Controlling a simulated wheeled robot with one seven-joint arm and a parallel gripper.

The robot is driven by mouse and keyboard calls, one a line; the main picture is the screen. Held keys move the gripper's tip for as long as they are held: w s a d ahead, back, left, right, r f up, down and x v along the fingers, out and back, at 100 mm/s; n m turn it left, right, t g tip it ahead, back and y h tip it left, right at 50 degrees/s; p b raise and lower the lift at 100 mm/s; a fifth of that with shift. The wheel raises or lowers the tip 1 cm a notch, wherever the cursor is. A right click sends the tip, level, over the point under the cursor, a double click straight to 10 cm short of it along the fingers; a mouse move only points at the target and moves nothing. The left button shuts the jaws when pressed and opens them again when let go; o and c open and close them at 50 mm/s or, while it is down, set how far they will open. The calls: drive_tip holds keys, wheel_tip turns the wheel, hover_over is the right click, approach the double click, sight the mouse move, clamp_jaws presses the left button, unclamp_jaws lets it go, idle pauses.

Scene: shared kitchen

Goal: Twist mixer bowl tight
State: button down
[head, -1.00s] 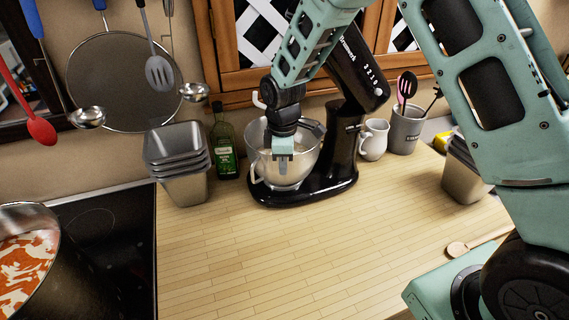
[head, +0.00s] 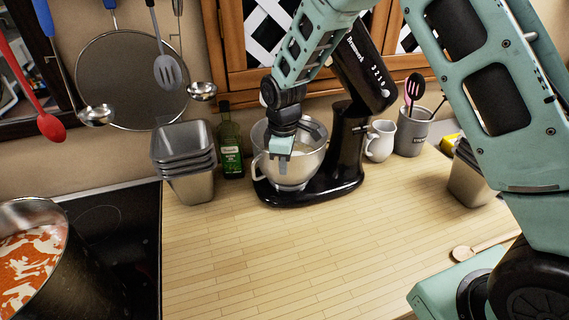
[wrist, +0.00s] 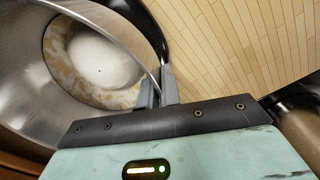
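The shiny metal mixer bowl (head: 313,163) sits on the base of the black stand mixer (head: 347,150), whose head (head: 362,70) is tilted up. A handle (head: 255,168) shows on the bowl's left side. My gripper (head: 283,170) points down at the bowl's near side. In the wrist view, my gripper (wrist: 157,90) has its fingers close together, one on each side of the bowl's rim, and appears shut on it. The bowl's inside (wrist: 95,55) shows pale contents. Whether the bowl is locked onto the base cannot be seen.
A green bottle (head: 230,150) and stacked metal tins (head: 190,185) stand left of the mixer. A white jug (head: 380,141) and a utensil crock (head: 411,133) stand right. A pot (head: 85,270) is on the stove at left. The front counter (head: 290,265) is clear.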

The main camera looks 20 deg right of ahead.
drive_tip(key=shift+w+a+r, duration=0.1)
drive_tip(key=shift+w+r, duration=0.05)
drive_tip(key=shift+w+a+m, duration=0.35)
drive_tip(key=shift+a+m, duration=0.15)
drive_tip(key=shift+m, duration=0.2)
drive_tip(key=c, duration=1.5)
unclamp_jaws()
drive_tip(key=shift+s, duration=0.1)
drive_tip(key=shift+c, duration=0.2)
wheel_tip(320, 180, up, 17)
drive_tip(key=b, duration=0.5)
drive_tip(key=s+a+f+m+b, duration=0.1)
drive_tip(key=s+a+f, duration=0.2)
drive_tip(key=s, duration=0.6)
drive_tip(key=s+a+f+b, duration=0.1)
drive_tip(key=s+a+f, duration=0.2)
drive_tip(key=s, duration=0.5)
drive_tip(key=s+d+f+m+b, duration=0.1)
drive_tip(key=s+f, duration=0.2)
drive_tip(key=s, duration=0.4)
drive_tip(key=s+d+f+m+b, duration=0.1)
drive_tip(key=s+f, duration=0.2)
drive_tip(key=s, duration=0.5)
drive_tip(key=shift+s+d+f+y, duration=0.15)
drive_tip(key=shift+s+f+y, duration=0.05)
drive_tip(key=shift+s+y, duration=0.1)
